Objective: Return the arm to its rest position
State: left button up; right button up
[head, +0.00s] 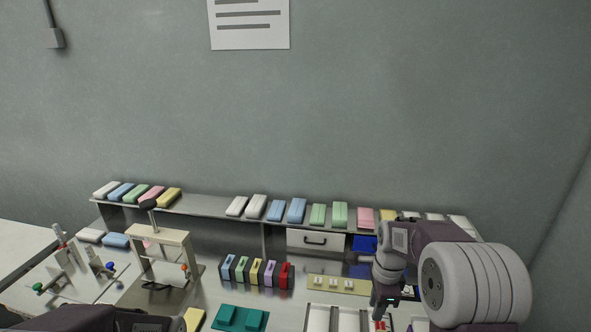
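My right arm reaches in from the right side of the head view, with its wrist bent down over the bench. My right gripper (382,308) points down near the right end of a white tray with dark strips (320,319). It is small and seen edge-on, so I cannot tell whether its fingers are open or shut, or whether they hold anything. A small red item shows just below it. Of my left arm, only a dark link shows along the bottom left edge; its gripper is not in view.
A steel shelf (210,209) along the wall carries several coloured packs. A drawer (316,241) sits beneath it. A press-like frame (163,256) and a lever fixture (75,275) stand left. Coloured holders (256,272) and a teal block (240,318) stand mid-bench.

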jog(key=s+a+f+n, duration=0.1)
jog(key=s+a+n, duration=0.2)
jog(key=s+n, duration=0.5)
jog(key=s+a+f+n, duration=0.2)
jog(key=s+a+n, duration=0.1)
jog(key=s+n, duration=0.5)
jog(key=n, duration=0.3)
jog(key=shift+a+f, duration=0.2)
